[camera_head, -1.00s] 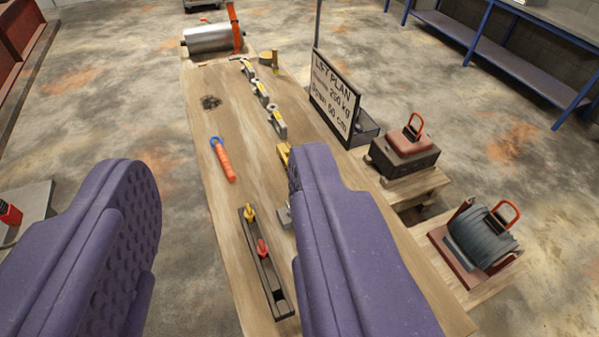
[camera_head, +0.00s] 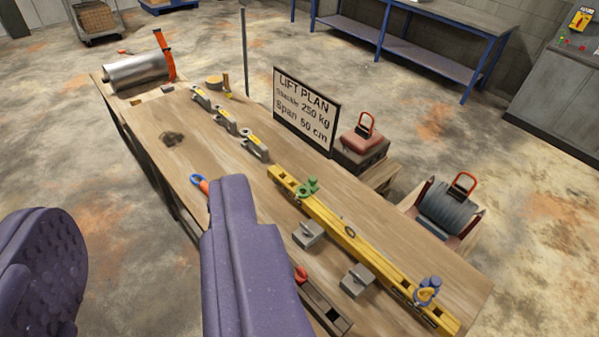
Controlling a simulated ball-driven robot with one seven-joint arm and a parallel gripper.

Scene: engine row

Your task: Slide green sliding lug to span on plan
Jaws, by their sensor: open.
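The green sliding lug (camera_head: 307,188) sits near the far left end of a yellow beam (camera_head: 352,243) lying along the wooden bench. A blue lug (camera_head: 428,290) with a yellow ring is near the beam's near right end. The lift plan board (camera_head: 306,110) stands at the bench's far side and reads "Shackle 250 kg, Span 50 cm". My gripper (camera_head: 150,255) is open and empty, its two purple fingers wide apart in the foreground. It is left of the beam and apart from the green lug. The right finger hides part of the bench. Marks on the beam are too small to read.
Several grey shackles (camera_head: 226,121) lie in a row on the bench. Two grey blocks (camera_head: 308,234) sit beside the beam. A dark rail with a red knob (camera_head: 301,275) and an orange-blue tool (camera_head: 200,182) are partly hidden. A metal cylinder (camera_head: 137,70) lies at the far end.

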